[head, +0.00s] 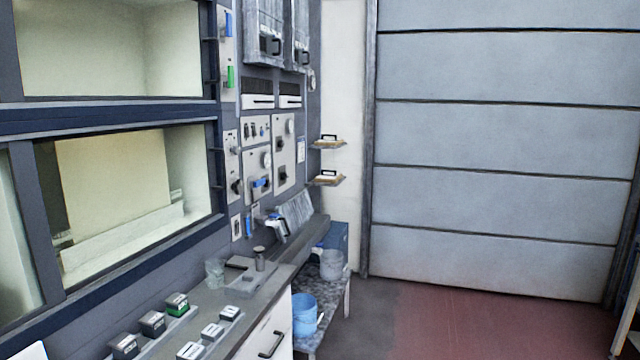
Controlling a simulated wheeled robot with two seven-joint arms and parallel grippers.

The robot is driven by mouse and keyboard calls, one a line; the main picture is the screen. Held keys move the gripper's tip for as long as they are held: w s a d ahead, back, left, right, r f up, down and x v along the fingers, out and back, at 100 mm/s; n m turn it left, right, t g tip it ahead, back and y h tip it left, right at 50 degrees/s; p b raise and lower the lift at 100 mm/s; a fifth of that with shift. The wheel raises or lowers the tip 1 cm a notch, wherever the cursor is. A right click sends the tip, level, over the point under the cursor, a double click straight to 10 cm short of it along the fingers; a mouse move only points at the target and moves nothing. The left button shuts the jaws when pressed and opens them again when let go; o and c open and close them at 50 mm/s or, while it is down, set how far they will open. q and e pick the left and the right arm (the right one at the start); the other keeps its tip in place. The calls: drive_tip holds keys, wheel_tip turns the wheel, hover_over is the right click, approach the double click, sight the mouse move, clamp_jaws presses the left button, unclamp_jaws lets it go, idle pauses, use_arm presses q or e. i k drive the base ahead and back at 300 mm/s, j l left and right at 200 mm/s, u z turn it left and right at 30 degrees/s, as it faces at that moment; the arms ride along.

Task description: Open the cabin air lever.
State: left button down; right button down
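Several coloured levers show on the wall panels right of the cabin windows. A blue lever (228,25) is at the top, with a green lever (230,76) below it. A small panel (258,172) carries a blue handle (261,183) lying roughly level. Another blue lever (248,224) stands upright lower down. The labels are too small to read, so I cannot tell which one is the cabin air lever. Neither of my grippers is in view.
A counter (262,312) below the windows holds several small boxes and a glass beaker (214,272). A low table beside it bears a blue cup (304,314) and a grey bucket (331,264). The floor (460,320) before the large shutter door (500,150) is clear.

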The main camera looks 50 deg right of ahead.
sight(256, 184)
drive_tip(key=i+l+z, duration=0.15)
drive_tip(key=z, duration=0.3)
drive_tip(key=i+l+z, duration=0.2)
drive_tip(key=z, duration=0.2)
drive_tip(key=i+l+z, duration=0.1)
drive_tip(key=z, duration=0.35)
drive_tip(key=i, duration=0.4)
drive_tip(key=i+l+u, duration=0.1)
drive_tip(key=u, duration=0.45)
